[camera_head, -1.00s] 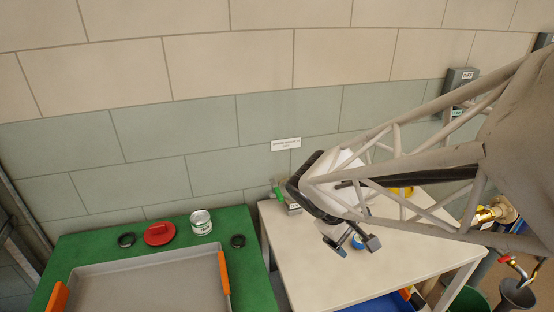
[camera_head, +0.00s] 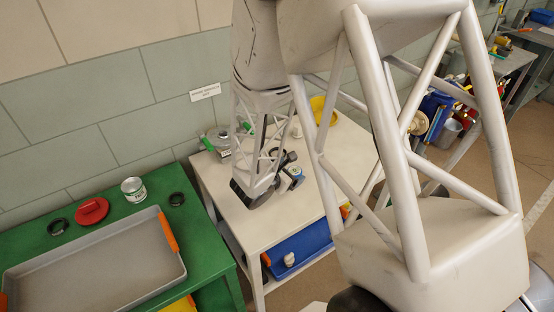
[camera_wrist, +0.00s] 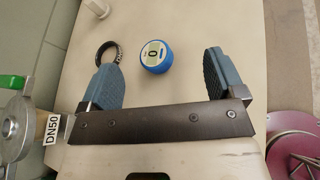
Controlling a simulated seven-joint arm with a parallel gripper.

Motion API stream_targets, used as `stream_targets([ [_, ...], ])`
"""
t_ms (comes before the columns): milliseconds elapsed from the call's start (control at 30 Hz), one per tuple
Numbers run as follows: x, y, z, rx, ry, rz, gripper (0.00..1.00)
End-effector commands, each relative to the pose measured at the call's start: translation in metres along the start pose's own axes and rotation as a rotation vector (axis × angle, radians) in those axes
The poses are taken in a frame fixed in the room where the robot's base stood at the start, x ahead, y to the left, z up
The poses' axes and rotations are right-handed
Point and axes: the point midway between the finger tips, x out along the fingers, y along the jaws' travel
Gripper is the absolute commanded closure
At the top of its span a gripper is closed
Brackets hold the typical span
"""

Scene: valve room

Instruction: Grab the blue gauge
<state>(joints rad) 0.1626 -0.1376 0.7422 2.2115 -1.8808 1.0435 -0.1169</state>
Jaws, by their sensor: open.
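The blue gauge (camera_wrist: 156,56) is a small round body with a pale display face showing a 0. It lies on the white table (camera_head: 245,222), display facing up toward the wrist camera. My gripper (camera_wrist: 160,62) is open, its two blue-grey pads wide apart. In the wrist view the gauge appears between the pads, nearer their tips, with space on both sides and no visible contact. In the head view my gripper (camera_head: 287,178) is low over the white table, and my arm hides much of that area; the gauge is hard to tell from the fingers there.
A black ring (camera_wrist: 108,52) lies close to the left pad. A small white piece (camera_wrist: 97,8) lies farther off. A valve part tagged DN50 (camera_wrist: 18,128) stands at the left. A green table (camera_head: 120,205) with a grey tray (camera_head: 95,268) stands left of the white table.

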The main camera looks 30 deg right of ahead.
Motion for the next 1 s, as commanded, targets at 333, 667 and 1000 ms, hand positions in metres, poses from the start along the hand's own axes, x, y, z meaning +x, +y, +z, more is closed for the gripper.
stream_targets([
  [333,0.023,0.004,-0.049,-0.200,0.008,0.134,0.12],
  [667,0.024,0.004,-0.051,-0.208,0.009,0.141,0.12],
  [1000,0.037,0.005,-0.051,-0.208,0.009,0.139,0.12],
])
